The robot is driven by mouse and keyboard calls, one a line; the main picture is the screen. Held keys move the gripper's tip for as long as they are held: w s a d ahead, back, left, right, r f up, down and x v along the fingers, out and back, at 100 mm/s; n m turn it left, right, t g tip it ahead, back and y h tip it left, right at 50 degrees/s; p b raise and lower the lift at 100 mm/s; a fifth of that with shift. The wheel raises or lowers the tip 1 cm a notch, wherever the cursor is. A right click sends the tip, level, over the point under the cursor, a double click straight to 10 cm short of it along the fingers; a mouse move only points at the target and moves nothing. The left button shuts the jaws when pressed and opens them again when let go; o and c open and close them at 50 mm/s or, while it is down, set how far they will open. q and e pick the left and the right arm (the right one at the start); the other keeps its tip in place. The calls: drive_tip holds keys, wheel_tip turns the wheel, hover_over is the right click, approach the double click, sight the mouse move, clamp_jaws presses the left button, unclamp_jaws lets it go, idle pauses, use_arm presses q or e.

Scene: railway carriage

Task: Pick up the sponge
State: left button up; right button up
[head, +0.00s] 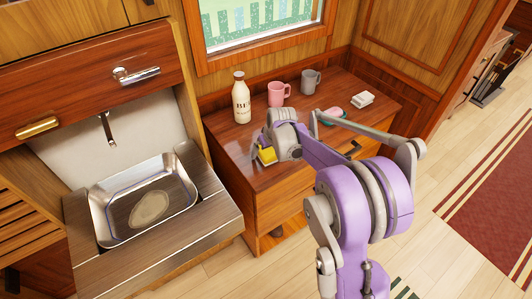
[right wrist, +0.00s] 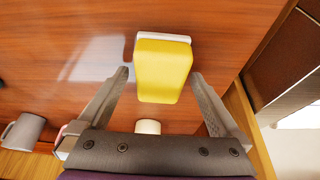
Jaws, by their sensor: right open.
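The sponge (head: 267,155) is a yellow block near the front left of the wooden cabinet top, partly hidden by my right gripper in the head view. In the right wrist view the sponge (right wrist: 163,70) shows its yellow face and a white strip along its far edge. My right gripper (head: 262,142) is open above the cabinet top, close to the sponge. In the right wrist view its fingers (right wrist: 160,78) stand on either side of the sponge, with a gap at each side. My left gripper is not in view.
On the cabinet top (head: 225,135) stand a white bottle (head: 241,100), a pink mug (head: 279,93) and a grey mug (head: 311,82) behind the gripper. A metal sink (head: 100,212) is left.

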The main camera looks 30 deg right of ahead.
drive_tip(key=c, duration=1.4)
drive_tip(key=shift+o, duration=0.2)
drive_tip(key=shift+r, duration=0.1)
wheel_tip(320, 180, up, 10)
drive_tip(key=shift+f+p, duration=0.1)
drive_tip(key=shift+p, duration=0.2)
drive_tip(key=o, duration=0.6)
drive_tip(key=c, duration=0.4)
drive_tip(key=shift+c, duration=0.4)
